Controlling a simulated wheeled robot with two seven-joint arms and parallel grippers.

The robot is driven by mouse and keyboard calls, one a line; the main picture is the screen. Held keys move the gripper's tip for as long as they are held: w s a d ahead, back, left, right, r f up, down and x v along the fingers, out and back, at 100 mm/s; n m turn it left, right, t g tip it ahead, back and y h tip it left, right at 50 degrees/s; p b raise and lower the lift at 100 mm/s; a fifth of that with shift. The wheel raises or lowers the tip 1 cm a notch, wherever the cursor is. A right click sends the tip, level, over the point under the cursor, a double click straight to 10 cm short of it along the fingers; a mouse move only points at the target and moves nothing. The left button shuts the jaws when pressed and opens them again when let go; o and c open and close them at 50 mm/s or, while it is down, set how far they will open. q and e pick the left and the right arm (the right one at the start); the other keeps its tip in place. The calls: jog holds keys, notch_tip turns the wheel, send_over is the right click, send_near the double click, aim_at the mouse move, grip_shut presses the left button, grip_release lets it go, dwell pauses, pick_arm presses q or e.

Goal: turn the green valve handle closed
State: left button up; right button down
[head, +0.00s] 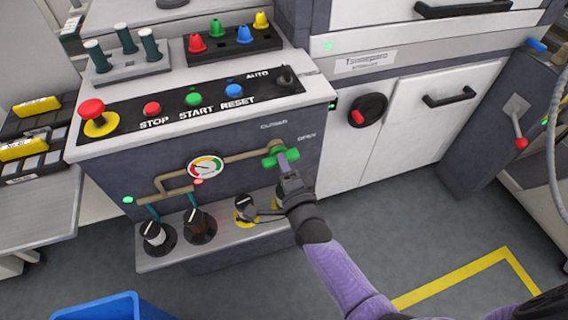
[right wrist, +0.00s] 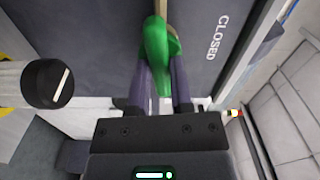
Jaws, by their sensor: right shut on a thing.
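The green valve handle (head: 270,159) sits at the right end of a tan pipe (head: 227,159) on the front of the grey control console, below the printed words CLOSED and OPEN. My right gripper (head: 283,163) reaches it from below and is shut on it. In the right wrist view the green handle (right wrist: 158,45) lies between the fingers of my right gripper (right wrist: 164,75), with the CLOSED lettering to its right. The fingers hide part of the handle. My left gripper is not in view.
A pressure gauge (head: 206,167) sits left of the valve. Several black-based knobs, one of them (head: 200,226), stand on the ledge below. Coloured push buttons (head: 193,98) line the console top. A blue bin (head: 97,308) is at the bottom left. Open floor lies to the right.

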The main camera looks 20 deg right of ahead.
jog(key=n+p, duration=0.1)
jog(key=n, duration=0.8)
jog(key=shift+n+p, duration=0.3)
jog(key=shift+n, duration=0.1)
jog(key=n, duration=0.4)
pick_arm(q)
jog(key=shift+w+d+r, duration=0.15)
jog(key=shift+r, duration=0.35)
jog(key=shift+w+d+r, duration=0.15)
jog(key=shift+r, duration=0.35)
pick_arm(e)
jog(key=shift+n, duration=1.2)
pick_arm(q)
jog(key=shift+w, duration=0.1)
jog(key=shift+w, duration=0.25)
pick_arm(e)
jog(key=c, duration=0.5)
grip_release()
pick_arm(q)
jog(key=shift+p, duration=0.3)
